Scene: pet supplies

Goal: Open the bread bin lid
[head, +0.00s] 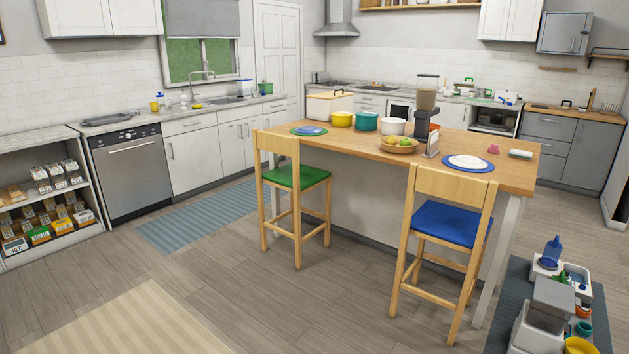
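A cream box with a pale wooden lid and a dark handle on top (330,102) stands at the far left end of the wooden island top in the head view; it looks like the bread bin. Its lid appears to lie flat and closed. The bowls in front hide part of its right side. Neither of my grippers is in view.
The wooden island (505,180) also bears several coloured pots, a fruit bowl (398,146), a coffee grinder (425,95) and plates. A green-seated stool (298,177) and a blue-seated stool (452,224) stand at its near side. The floor (240,270) in front is clear.

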